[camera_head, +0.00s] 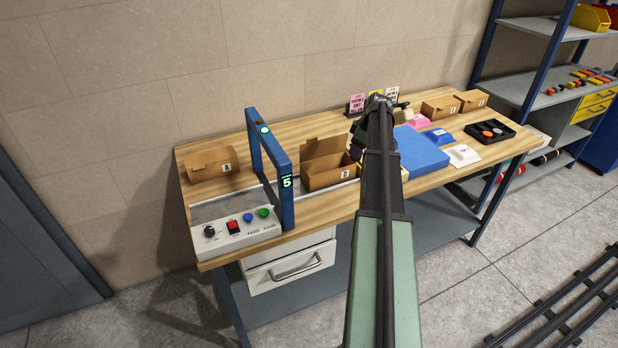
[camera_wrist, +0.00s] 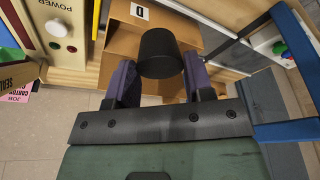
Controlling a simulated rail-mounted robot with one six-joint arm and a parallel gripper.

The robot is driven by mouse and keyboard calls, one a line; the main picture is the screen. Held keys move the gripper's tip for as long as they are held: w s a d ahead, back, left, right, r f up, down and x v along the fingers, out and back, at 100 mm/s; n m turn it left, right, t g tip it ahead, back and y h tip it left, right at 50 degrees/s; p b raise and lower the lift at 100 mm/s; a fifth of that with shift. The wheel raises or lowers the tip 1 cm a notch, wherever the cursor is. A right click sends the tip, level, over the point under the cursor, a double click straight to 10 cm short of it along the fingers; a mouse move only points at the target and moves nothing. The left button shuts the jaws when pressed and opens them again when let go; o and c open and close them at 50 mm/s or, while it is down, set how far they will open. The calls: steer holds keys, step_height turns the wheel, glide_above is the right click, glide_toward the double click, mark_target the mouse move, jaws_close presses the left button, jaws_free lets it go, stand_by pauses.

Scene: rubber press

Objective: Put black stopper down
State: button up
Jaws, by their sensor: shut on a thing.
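A black stopper (camera_wrist: 159,52) is between the two dark fingers of my gripper (camera_wrist: 160,75) in the wrist view. My gripper is shut on it. Behind the stopper in the wrist view is an open cardboard box (camera_wrist: 115,45) with a white label. I cannot tell how high the stopper is over it. In the head view my gripper (camera_head: 358,140) is mostly hidden behind my arm, next to an open cardboard box (camera_head: 327,170) with a raised flap. The stopper cannot be made out there.
A blue arch (camera_head: 288,200) marked 5 and a control panel (camera_head: 235,232) stand left of the open box. Another carton (camera_head: 211,166) is farther left. Right of my arm are a blue block (camera_head: 425,152) and a black tray (camera_head: 508,139) with orange and dark pieces.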

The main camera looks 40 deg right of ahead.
steer(key=w+a+r+m+h+p, duration=0.2)
steer(key=w+a+r+m+p, duration=0.35)
steer(key=w, duration=0.55)
steer(key=m+b, duration=0.2)
steer(key=b, duration=2)
glide_toward(318, 171)
steer(key=shift+t, duration=0.3)
steer(key=a+f, duration=0.1)
steer(key=f, duration=0.1)
steer(key=s+a+f, duration=0.1)
steer(key=f, duration=0.1)
steer(key=a+f, duration=0.1)
steer(key=f, duration=0.1)
steer(key=shift+s, duration=0.4)
steer(key=shift+r, duration=0.3)
steer(key=shift+f, duration=0.15)
steer(key=o, duration=0.9)
steer(key=p+v, duration=1.1)
steer(key=v, duration=0.1)
steer(key=shift+p, duration=0.35)
